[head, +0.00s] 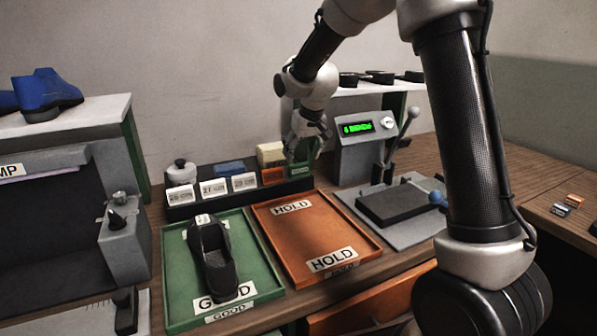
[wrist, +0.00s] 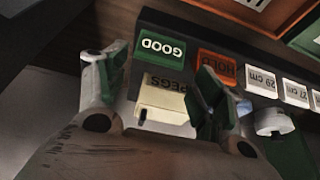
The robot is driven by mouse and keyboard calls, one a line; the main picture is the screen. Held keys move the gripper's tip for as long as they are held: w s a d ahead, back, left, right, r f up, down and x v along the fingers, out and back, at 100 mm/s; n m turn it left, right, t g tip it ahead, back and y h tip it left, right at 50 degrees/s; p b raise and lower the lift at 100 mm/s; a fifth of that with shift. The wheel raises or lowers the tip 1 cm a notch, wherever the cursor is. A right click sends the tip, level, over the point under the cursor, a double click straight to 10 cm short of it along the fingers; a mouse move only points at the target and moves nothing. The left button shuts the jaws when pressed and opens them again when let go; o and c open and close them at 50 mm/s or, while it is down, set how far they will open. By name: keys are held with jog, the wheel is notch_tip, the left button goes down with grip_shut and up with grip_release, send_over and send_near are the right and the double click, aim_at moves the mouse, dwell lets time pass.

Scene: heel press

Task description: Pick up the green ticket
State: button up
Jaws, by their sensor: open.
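The green ticket (wrist: 160,50), marked GOOD, stands in a dark rack in the wrist view, just beyond my open fingertips and roughly centred between them. In the head view the green ticket (head: 297,172) shows at the rack's right end, below my gripper. My gripper (head: 306,146) points down over that end of the rack. In the wrist view my gripper (wrist: 161,78) has its two green-padded fingers spread apart, with nothing held between them. An orange ticket (wrist: 216,66) marked HOLD stands beside the green one, partly covered by the right finger.
A cream PEGS box (wrist: 166,104) sits close behind the tickets, between the fingers. White size cards (head: 213,187) fill the rack's left part. A green tray (head: 178,290) holds a dark shoe; an orange tray (head: 317,236) is empty. A press (head: 362,150) stands right of the rack.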

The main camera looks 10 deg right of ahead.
aim_at(299, 164)
jog(key=x, duration=0.6)
jog(key=shift+w+f, duration=0.1)
jog(key=shift+f, duration=0.3)
jog(key=c, duration=0.4)
